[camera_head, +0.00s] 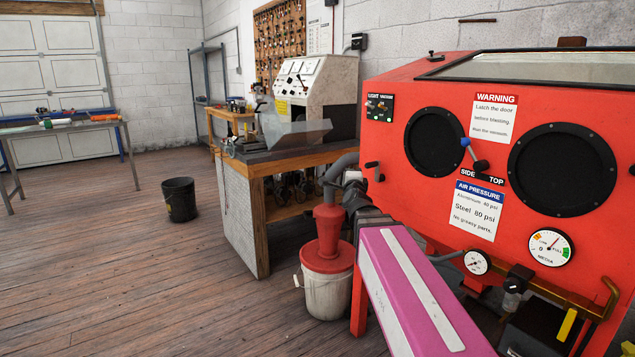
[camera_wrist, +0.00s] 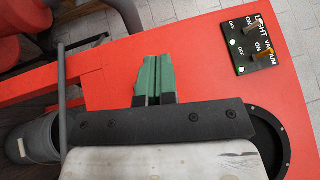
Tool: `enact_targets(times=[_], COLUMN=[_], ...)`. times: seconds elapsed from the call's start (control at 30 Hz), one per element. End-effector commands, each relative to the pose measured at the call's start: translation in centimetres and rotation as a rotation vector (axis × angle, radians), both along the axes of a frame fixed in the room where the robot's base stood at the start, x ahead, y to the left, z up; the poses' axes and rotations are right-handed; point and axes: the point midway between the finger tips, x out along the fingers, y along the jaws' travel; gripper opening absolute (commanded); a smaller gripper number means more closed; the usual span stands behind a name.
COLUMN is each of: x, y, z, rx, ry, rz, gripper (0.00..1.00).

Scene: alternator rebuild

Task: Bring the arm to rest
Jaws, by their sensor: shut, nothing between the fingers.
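My gripper (camera_wrist: 153,78) shows in the wrist view with its two green fingers pressed together and nothing between them. It is over the red surface of the blasting cabinet (camera_wrist: 220,75), to the left of the light and vacuum switch panel (camera_wrist: 264,42). I cannot tell whether the fingers touch the cabinet. In the head view my magenta arm reaches forward along the left side of the red cabinet (camera_head: 400,110). Its dark far end is near the cabinet's left edge, and the fingers cannot be made out there.
A red-lidded bucket (camera_head: 326,290) with a grey hose stands close left of my arm. A wooden bench (camera_head: 262,165) with a test machine (camera_head: 310,90) is behind it. A black bin (camera_head: 180,199) stands on the open wooden floor (camera_head: 130,280) at left.

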Motion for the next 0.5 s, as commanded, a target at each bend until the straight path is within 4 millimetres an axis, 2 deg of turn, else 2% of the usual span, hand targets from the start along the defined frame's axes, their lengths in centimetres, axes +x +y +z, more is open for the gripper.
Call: enact_targets(times=[0.03,0.17,0.2,0.27,0.3,0.37,0.4,0.5], x=[-0.1,-1.0,-1.5,-2.7,-3.6,-5.3,-6.5,-10.3], y=[0.3,1.0,1.0,0.9,0.7,0.3,-0.1,-1.4], z=[-3.0,-11.0,-13.5,-17.2,-19.6,-23.2,-25.5,-30.7], rx=[-0.101,-0.387,-0.472,-0.596,-0.676,-0.791,-0.866,-1.038], ry=[0.086,0.314,0.384,0.488,0.557,0.660,0.727,0.895], rz=[0.034,0.149,0.191,0.258,0.306,0.385,0.441,0.597], gripper=[0.00,0.00,0.00,0.00,0.00,0.00,0.00,0.00])
